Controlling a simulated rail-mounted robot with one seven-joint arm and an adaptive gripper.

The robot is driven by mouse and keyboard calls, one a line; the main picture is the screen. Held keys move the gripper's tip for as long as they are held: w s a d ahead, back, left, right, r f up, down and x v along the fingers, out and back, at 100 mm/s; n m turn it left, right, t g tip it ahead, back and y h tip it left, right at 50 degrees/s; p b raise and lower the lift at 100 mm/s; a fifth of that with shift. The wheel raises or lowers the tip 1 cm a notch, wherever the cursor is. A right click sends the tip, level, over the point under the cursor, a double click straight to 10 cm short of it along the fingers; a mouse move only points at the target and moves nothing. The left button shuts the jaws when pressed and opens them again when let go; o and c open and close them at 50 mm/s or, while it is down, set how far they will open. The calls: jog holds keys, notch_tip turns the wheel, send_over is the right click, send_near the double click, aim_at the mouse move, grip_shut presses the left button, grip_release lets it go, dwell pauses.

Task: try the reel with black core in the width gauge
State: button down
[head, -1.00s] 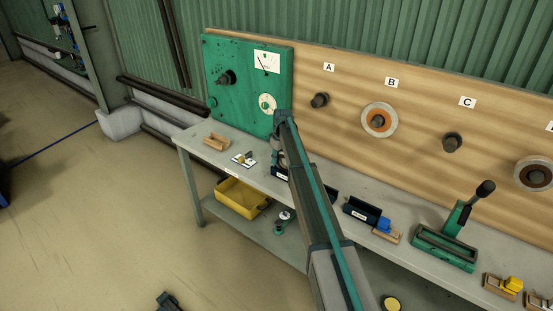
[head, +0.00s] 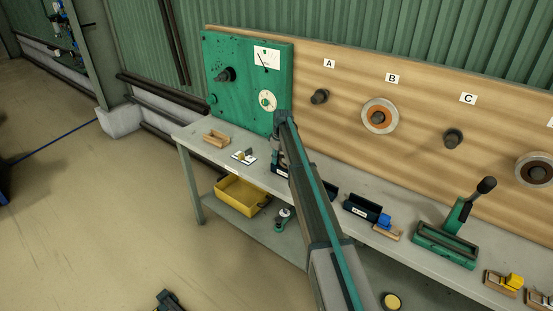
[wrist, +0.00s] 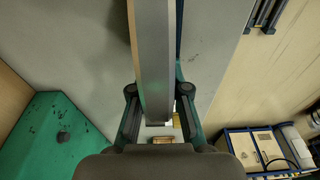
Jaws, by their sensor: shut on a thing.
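My gripper (wrist: 157,100) is shut on a thick grey flat thing (wrist: 154,55), seen edge-on in the wrist view. It looks like a reel; its core is hidden, so I cannot tell the core's colour. In the head view, my arm mostly hides the gripper and what it holds, over the bench's left part. A wooden slotted block (head: 215,138) stands at the bench's left end and may be the width gauge; I cannot tell for sure.
Pegs A (head: 320,97) and C (head: 453,139) are bare. A reel with an orange core (head: 379,117) hangs on peg B. Another reel (head: 534,170) hangs far right.

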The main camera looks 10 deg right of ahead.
dwell(0.3)
jog(key=c, duration=1.1)
grip_release()
jog(key=shift+f, duration=0.1)
jog(key=shift+o, duration=0.4)
jog(key=shift+r, duration=0.2)
jog(key=shift+s+d+r+p, duration=0.1)
jog(key=shift+r+p, duration=0.25)
jog(key=shift+r, duration=0.75)
jog(key=shift+s+d+r+p, duration=0.15)
jog(key=shift+r+p, duration=0.25)
jog(key=shift+r, duration=0.7)
jog(key=shift+s+d+r+p, duration=0.1)
jog(key=shift+r+p, duration=0.25)
jog(key=shift+r, duration=0.75)
